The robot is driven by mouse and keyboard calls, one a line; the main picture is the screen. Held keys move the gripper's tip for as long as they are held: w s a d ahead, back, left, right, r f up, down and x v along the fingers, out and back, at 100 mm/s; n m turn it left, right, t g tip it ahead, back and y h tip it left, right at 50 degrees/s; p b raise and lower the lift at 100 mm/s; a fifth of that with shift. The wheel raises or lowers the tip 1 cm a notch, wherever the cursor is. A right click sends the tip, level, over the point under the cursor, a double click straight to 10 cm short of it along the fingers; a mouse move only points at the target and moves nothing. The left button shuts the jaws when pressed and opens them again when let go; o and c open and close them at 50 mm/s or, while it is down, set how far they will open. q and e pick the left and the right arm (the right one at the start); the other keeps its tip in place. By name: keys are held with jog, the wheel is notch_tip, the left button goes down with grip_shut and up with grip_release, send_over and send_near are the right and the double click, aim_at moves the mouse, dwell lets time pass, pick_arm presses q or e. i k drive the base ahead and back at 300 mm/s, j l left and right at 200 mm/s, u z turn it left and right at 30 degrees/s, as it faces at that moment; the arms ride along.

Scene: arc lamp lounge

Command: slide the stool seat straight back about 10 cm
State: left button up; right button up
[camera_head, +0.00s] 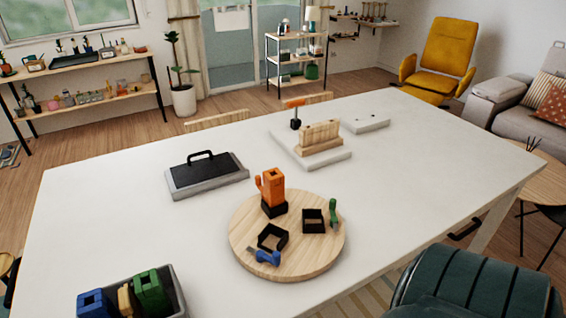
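I cannot single out a stool seat for certain. A dark green, ribbed, rounded padded piece (475,285) stands at the bottom right, beside the near right edge of the white table (400,150); it is cut off by the frame, and I cannot tell if it is a stool seat or a chair. Two pale wooden tops (215,120) (307,99) show just beyond the table's far edge; their lower parts are hidden. Neither of my grippers is in view.
The table holds a round wooden board (240,240) with several small parts, a black-topped grey case (207,174), a white tray (335,161) with a wooden block, and a dark bin (176,295). A small round wooden table (550,178) stands at right.

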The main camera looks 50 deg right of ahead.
aim_at(299, 229)
jog(key=k+j, duration=0.7)
jog(key=k, duration=0.2)
jog(key=z, duration=1.8)
